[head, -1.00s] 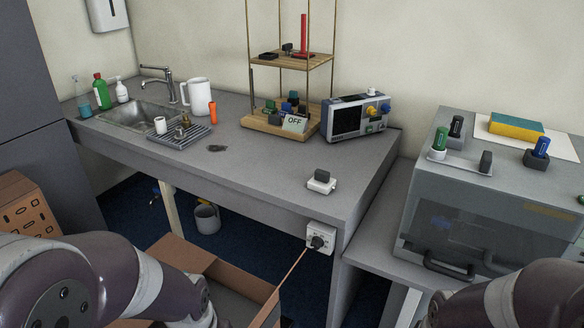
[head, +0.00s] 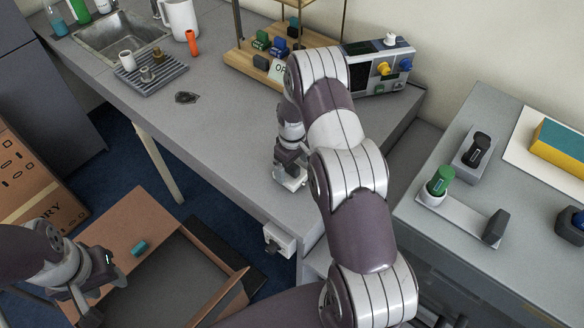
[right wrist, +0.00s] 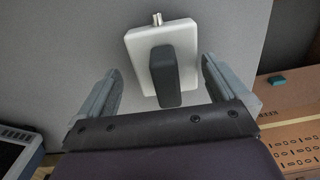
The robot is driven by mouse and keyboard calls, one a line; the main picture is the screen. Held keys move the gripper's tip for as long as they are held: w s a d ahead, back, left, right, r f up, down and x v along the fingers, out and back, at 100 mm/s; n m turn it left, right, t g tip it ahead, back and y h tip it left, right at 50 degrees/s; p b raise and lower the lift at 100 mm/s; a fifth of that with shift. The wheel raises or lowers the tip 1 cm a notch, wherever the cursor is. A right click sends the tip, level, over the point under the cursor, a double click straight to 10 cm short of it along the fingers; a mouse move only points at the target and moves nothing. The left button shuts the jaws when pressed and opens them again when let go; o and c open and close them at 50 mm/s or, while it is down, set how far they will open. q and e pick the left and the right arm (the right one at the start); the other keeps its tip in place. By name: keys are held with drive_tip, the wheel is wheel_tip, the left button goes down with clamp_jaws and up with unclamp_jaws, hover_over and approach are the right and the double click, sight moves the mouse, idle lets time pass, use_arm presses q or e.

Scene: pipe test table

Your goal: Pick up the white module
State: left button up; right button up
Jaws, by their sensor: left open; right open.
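The white module (head: 291,181) is a flat white block with a dark grey upright grip; it lies on the grey bench near the front right corner. My right gripper (head: 287,167) is directly over it and partly hides it in the head view. In the right wrist view the white module (right wrist: 141,48) shows with its dark grip (right wrist: 164,77) between the two open fingers (right wrist: 162,66), with visible gaps on both sides. A small metal stub sticks out of its far edge. My left gripper (head: 90,312) is low at the left, over the open cardboard box, open and apart from the module.
A white socket unit (head: 279,240) is on the bench's front face. A wooden rack (head: 262,65) and an instrument (head: 378,68) stand behind my right arm. An open cardboard box (head: 185,262) is below; a teal piece (head: 139,248) lies on its flap. The mid-bench is mostly clear.

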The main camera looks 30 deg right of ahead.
drive_tip(key=shift+s+a+f, duration=0.1)
drive_tip(key=shift+a+f, duration=0.05)
drive_tip(key=shift+f, duration=0.35)
drive_tip(key=shift+s+a+f, duration=0.1)
drive_tip(key=shift+a+f, duration=0.05)
drive_tip(key=shift+f, duration=0.3)
drive_tip(key=shift+a+f, duration=0.1)
drive_tip(key=shift+a, duration=0.05)
drive_tip(key=shift+d+f, duration=0.15)
drive_tip(key=shift+d, duration=0.05)
drive_tip(key=c, duration=1.1)
drive_tip(key=shift+c, duration=0.2)
